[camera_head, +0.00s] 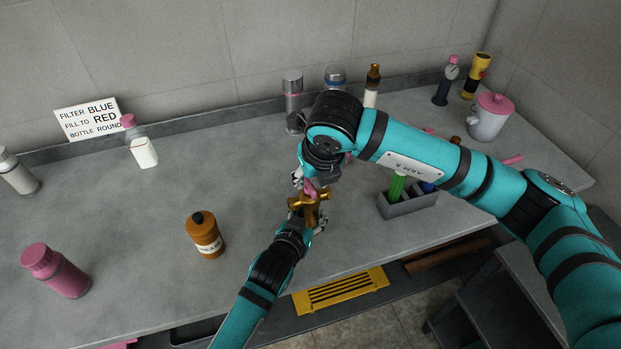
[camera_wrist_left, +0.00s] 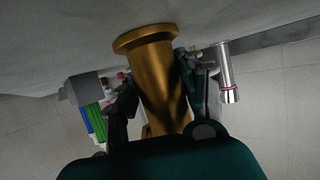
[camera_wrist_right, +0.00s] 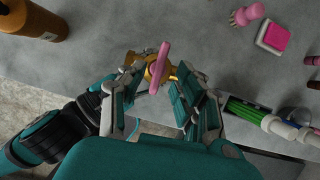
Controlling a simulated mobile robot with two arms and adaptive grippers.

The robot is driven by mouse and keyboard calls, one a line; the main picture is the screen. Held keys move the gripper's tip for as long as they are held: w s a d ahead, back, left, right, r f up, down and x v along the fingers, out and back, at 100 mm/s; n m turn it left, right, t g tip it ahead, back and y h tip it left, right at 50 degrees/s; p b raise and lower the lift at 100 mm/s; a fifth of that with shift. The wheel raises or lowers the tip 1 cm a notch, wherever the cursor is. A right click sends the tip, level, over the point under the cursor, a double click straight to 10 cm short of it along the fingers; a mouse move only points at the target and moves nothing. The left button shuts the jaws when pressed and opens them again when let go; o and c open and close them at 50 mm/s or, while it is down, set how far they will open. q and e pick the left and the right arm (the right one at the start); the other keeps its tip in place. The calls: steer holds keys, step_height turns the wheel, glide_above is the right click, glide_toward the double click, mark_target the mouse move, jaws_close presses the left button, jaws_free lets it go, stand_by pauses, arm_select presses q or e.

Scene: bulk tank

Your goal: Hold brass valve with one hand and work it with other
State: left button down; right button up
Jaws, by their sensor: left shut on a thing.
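The brass valve (camera_head: 310,212) stands at the front of the grey counter, and its body fills the middle of the left wrist view (camera_wrist_left: 150,78). A pink handle (camera_wrist_right: 159,66) sits on top of the valve. My left gripper (camera_head: 304,225) is shut on the valve body from the front, with a finger on each side. My right gripper (camera_head: 308,180) is above the valve, pointing down. In the right wrist view its fingers are spread, with the pink handle between and slightly beyond their tips. The right arm hides part of the valve in the head view.
An orange-brown bottle (camera_head: 205,236) stands left of the valve. A grey caddy (camera_head: 408,204) with green and blue items is close on the right. A yellow grate (camera_head: 340,291) is below the counter's front edge. Several bottles line the back wall.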

arm_select(q)
steer(key=shift+a, duration=0.1)
arm_select(e)
steer(key=v, duration=1)
arm_select(q)
steer(key=c, duration=0.7)
jaws_free()
arm_select(e)
steer(key=shift+w, duration=0.1)
